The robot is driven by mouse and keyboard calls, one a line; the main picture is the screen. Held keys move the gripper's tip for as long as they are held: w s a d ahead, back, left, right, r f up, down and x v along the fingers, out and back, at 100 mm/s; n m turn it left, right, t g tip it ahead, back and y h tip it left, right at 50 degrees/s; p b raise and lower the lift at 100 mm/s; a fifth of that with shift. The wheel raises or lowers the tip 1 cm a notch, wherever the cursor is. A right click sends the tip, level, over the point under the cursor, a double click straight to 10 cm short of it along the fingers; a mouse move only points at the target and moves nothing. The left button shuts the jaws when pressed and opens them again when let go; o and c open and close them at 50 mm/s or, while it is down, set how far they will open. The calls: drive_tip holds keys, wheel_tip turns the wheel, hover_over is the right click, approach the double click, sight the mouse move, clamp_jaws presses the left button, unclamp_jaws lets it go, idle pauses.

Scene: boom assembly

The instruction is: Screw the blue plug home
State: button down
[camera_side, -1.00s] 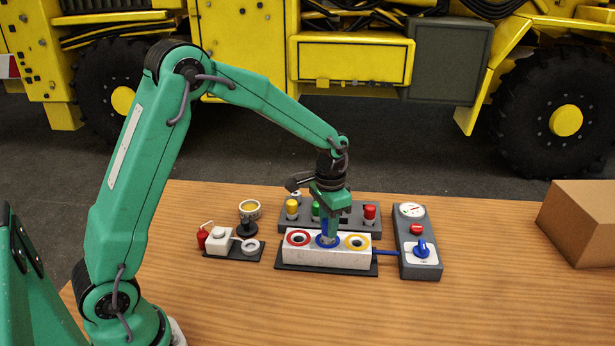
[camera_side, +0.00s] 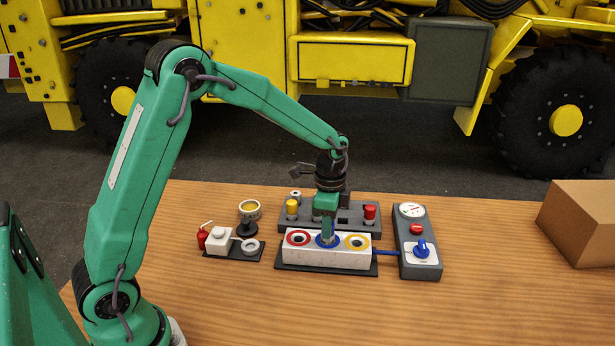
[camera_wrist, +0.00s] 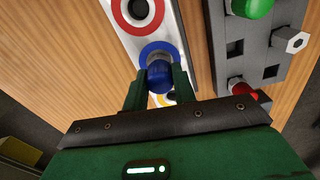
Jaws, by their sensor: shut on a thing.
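The blue plug (camera_wrist: 160,76) stands at the blue-ringed port of the white block (camera_side: 343,261), between the red-ringed and yellow-ringed ports. My gripper (camera_side: 327,241) points down over that port. In the wrist view the two green fingers of my gripper (camera_wrist: 159,85) are closed on either side of the plug. The blue ring (camera_wrist: 178,50) shows around the plug. How deep the plug sits in the port is hidden by the fingers.
A grey rack (camera_side: 349,217) with yellow, red and green plugs stands close behind the block. A grey gauge box (camera_side: 418,258) with a blue knob is at the right, joined by a blue hose. A small tray (camera_side: 234,252) lies left. A cardboard box (camera_side: 583,222) stands far right.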

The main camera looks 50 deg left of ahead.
idle(0.4)
drive_tip(key=m, duration=1.2)
drive_tip(key=shift+f, duration=0.1)
drive_tip(key=c, duration=1.2)
unclamp_jaws()
drive_tip(key=n, duration=1.2)
